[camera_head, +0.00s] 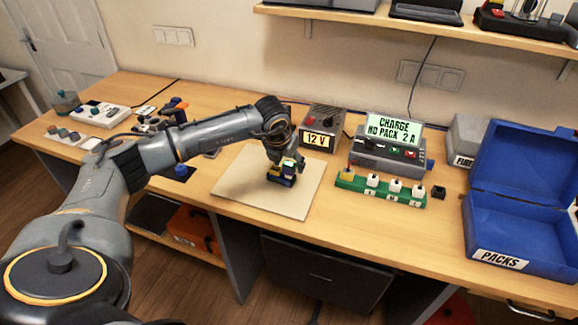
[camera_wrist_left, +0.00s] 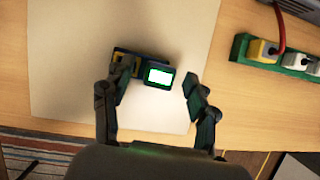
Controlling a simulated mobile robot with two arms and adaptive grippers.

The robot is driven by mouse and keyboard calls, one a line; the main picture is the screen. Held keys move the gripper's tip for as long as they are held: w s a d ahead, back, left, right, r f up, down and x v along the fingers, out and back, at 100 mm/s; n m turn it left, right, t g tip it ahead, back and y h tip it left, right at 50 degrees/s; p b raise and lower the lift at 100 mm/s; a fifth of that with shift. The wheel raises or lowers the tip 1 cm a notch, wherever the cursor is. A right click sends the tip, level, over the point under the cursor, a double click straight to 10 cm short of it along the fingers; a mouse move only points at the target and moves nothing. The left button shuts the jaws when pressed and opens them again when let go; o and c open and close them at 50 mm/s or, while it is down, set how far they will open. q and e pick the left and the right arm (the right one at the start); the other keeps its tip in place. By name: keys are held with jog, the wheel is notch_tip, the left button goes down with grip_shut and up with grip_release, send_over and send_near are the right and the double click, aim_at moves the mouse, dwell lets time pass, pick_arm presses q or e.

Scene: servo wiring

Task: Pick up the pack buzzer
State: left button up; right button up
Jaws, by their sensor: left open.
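A small dark block with a lit white-green screen, which looks like the pack buzzer (camera_wrist_left: 159,77), lies on the pale mat (camera_wrist_left: 70,85). A dark blue and yellow piece (camera_wrist_left: 122,66) sits right beside it, at its left in the wrist view; I cannot tell whether the two are joined. My left gripper (camera_wrist_left: 157,88) is open, with one finger on each side of the screen block and the left finger over the blue and yellow piece. In the head view, the left gripper (camera_head: 284,163) is low over the mat and partly hides these pieces.
A green strip with a yellow plug and several white plugs (camera_head: 380,188) stands right of the mat. Behind are a 12 V box (camera_head: 322,124) and a charger (camera_head: 390,145). An open blue PACKS case (camera_head: 510,235) is at right. The mat's front is clear.

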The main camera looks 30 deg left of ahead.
aim_at(289, 167)
pick_arm(q)
jog(key=shift+c, duration=0.2)
jog(key=c, duration=1)
jog(key=shift+c, duration=0.2)
jog(key=shift+r, duration=0.1)
jog(key=shift+r+b, duration=0.5)
jog(key=shift+s+d+r+b, duration=0.15)
jog(key=shift+r+b, duration=0.2)
jog(key=shift+r, duration=0.3)
jog(key=shift+s+d+r+b, duration=0.1)
jog(key=shift+r+b, duration=0.2)
jog(key=shift+r, duration=0.3)
jog(key=s+d+r+b, duration=0.4)
jog(key=s+d+r, duration=0.4)
jog(key=s+r, duration=0.1)
jog(key=shift+s+d+r, duration=0.2)
jog(key=shift+s+d, duration=0.2)
jog(key=shift+s, duration=0.15)
